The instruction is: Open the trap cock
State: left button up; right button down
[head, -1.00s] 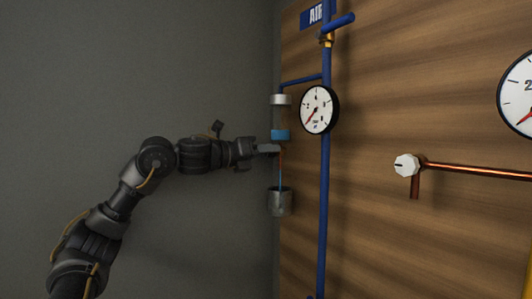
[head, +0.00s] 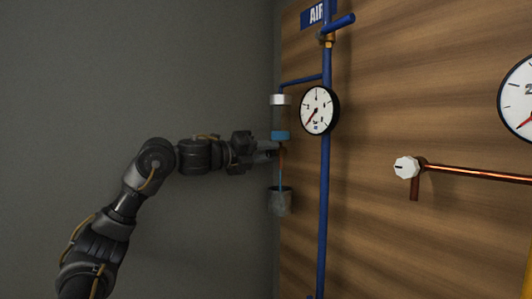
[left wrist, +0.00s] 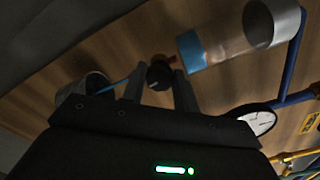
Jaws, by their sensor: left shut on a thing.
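The trap (head: 280,117) is a clear cylinder with a grey cap and a blue lower band, hanging beside the blue pipe. It also shows in the left wrist view (left wrist: 225,45). Under it is the trap cock, with a small dark knob (left wrist: 159,74) in the left wrist view. My left gripper (head: 272,151) is at the cock, just below the blue band. In the left wrist view its two fingers (left wrist: 158,82) lie on either side of the knob and are shut on it. The fingers partly hide the cock in the head view. My right gripper is out of view.
A grey cup (head: 279,203) hangs below the cock, with a thin blue line running down into it. A pressure gauge (head: 318,110) and a vertical blue pipe (head: 324,200) are close to the right. A white knob (head: 406,167) on a copper pipe is farther right. The left side is free.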

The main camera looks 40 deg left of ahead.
pick_arm(q)
jog(key=shift+r, duration=0.1)
jog(key=o, duration=0.8)
jog(key=shift+o, duration=0.9)
jog(key=shift+a, duration=0.25)
jog(key=shift+d, duration=0.1)
